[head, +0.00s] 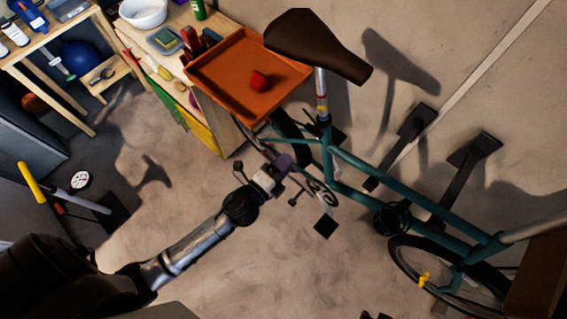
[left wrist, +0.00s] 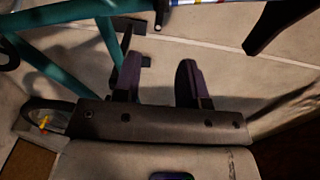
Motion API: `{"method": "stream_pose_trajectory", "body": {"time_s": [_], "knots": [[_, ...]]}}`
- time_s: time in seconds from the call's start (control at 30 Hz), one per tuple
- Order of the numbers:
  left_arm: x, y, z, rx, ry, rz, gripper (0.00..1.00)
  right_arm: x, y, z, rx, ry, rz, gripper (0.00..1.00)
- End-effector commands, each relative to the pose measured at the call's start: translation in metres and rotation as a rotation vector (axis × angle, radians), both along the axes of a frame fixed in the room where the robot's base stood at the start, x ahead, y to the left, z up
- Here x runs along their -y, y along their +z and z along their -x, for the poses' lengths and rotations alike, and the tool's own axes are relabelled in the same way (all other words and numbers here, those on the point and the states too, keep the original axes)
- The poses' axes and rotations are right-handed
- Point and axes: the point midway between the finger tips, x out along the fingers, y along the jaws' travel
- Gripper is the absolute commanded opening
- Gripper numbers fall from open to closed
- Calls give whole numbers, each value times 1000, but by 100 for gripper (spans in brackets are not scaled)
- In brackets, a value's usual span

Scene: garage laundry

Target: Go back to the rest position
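My left arm reaches in from the lower left in the head view. Its gripper (head: 281,165) hangs in front of the teal bicycle (head: 360,165), over the floor. In the left wrist view its two dark purple fingers (left wrist: 158,70) stand apart with nothing between them, so it is open and empty. Teal bicycle tubes (left wrist: 40,65) show behind and to the left of the fingers there. I cannot make out my right gripper in either view.
An orange tray (head: 222,85) holding a red object (head: 259,81) sits beside the bicycle's brown saddle (head: 318,43). A wooden workbench (head: 50,62) stands upper left. A yellow-handled tool (head: 32,182) stands at left. The floor (head: 240,270) below the gripper is mostly clear.

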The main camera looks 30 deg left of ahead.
Motion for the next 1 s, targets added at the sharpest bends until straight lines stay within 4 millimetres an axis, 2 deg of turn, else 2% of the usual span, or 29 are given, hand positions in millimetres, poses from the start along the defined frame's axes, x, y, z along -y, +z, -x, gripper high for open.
{"method": "stream_pose_trajectory", "body": {"time_s": [0.7,0.87,1.0], "knots": [[0,0,1,-6,1,30,38,3,0,0,1,7,11,43],[-25,-19,0,-129,164,178,38,3,0,0,1,7,11,43],[-54,-38,11,-309,408,434,38,3,0,0,0,6,9,43]]}}
